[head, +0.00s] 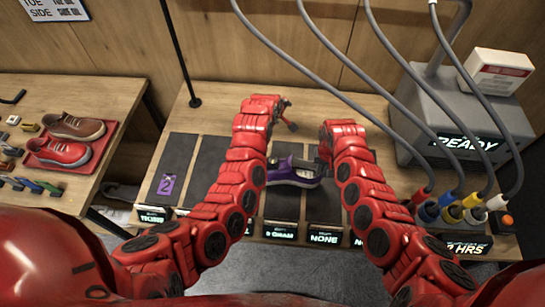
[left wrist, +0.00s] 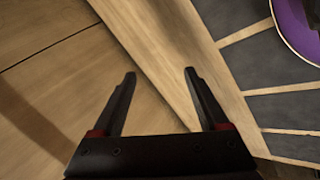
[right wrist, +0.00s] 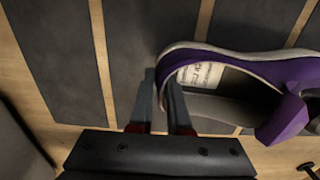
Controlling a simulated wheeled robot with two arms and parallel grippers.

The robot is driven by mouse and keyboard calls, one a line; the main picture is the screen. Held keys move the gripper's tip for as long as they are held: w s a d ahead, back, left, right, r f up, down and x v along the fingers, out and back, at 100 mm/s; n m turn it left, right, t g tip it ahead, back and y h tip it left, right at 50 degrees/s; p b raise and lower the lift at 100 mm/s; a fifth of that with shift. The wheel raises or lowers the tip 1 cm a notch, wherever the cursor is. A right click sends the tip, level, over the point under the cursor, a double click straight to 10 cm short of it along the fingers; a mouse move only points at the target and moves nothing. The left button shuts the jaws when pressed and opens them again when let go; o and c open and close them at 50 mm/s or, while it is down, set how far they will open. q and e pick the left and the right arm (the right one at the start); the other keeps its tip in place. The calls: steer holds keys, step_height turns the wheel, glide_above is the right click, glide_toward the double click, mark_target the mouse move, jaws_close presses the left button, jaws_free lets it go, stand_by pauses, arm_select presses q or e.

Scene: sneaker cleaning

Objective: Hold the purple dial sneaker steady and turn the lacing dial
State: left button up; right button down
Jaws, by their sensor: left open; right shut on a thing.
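The purple dial sneaker (head: 290,176) lies on a dark panel of the bench between my arms. It shows from above in the right wrist view (right wrist: 282,72), with a printed label inside its opening. My right gripper (right wrist: 168,88) is shut on the rim of the shoe's collar; it also shows at the shoe's right end in the head view (head: 323,150). My left gripper (head: 290,114) is open and empty, behind and apart from the shoe. The left wrist view shows only a purple edge of the shoe (left wrist: 299,25). I cannot make out the lacing dial.
A grey machine (head: 465,125) reading READY stands at the right, with coloured plugs (head: 450,205) and cables hanging across the back. A side table at left holds a red tray (head: 48,160) with shoes. Small screens line the bench front. Dark panels (head: 180,160) at left are mostly bare.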

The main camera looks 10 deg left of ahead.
arm_select(q)
steer(key=s+r+g, duration=0.1)
steer(key=s+g, duration=0.3)
steer(key=s, duration=0.1)
steer(key=n+g+y, duration=0.2)
steer(key=g, duration=0.2)
glide_toward(272, 159)
steer(key=f, duration=0.9)
steer(key=shift+s+d, duration=0.15)
steer(key=shift+s, duration=0.05)
steer(key=shift+c, duration=0.4)
jaws_close()
